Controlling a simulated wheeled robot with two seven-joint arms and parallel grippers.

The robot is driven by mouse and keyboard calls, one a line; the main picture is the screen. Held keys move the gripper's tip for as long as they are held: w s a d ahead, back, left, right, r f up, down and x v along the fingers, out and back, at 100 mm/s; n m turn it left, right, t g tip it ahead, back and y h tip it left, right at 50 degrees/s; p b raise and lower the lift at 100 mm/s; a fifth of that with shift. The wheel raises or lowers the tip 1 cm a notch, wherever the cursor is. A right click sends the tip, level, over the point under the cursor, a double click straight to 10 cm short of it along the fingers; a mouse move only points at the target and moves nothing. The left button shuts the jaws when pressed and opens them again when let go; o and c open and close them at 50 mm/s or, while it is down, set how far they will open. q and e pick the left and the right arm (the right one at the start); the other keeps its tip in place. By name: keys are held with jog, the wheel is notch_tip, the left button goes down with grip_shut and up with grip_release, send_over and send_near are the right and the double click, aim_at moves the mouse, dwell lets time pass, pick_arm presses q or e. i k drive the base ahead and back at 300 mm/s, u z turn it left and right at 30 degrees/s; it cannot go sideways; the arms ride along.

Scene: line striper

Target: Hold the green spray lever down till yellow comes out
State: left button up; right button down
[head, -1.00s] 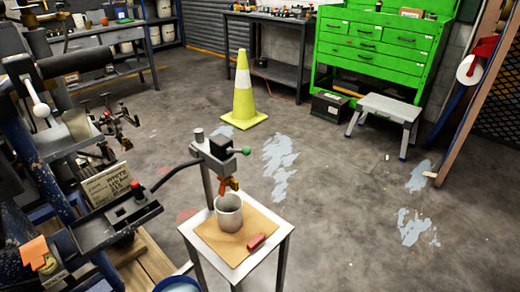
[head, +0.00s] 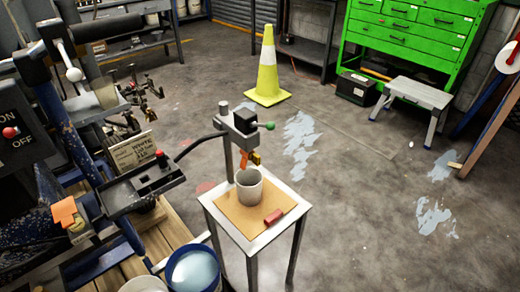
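The spray lever with a green knob (head: 268,126) sticks out to the right from the black and grey spray head (head: 243,122) on a post. An orange and brass nozzle (head: 249,158) hangs below the head. Under it, a grey cup (head: 249,186) stands upright on a brown board on a small white-topped stand (head: 225,229). A red block (head: 273,217) lies on the board in front of the cup. No yellow shows coming from the nozzle; the cup's bottom is hidden. Neither of my grippers is in view.
The striper machine with a black control tray (head: 150,185) and a hose fills the left. Buckets (head: 194,268) stand at the bottom. A yellow cone (head: 267,72), a step stool (head: 418,97) and a green tool chest (head: 410,35) are behind. Floor right of the stand is clear.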

aim_at(271, 126)
jog(key=z, duration=2.3)
jog(key=k, duration=0.45)
jog(key=u, duration=1.4)
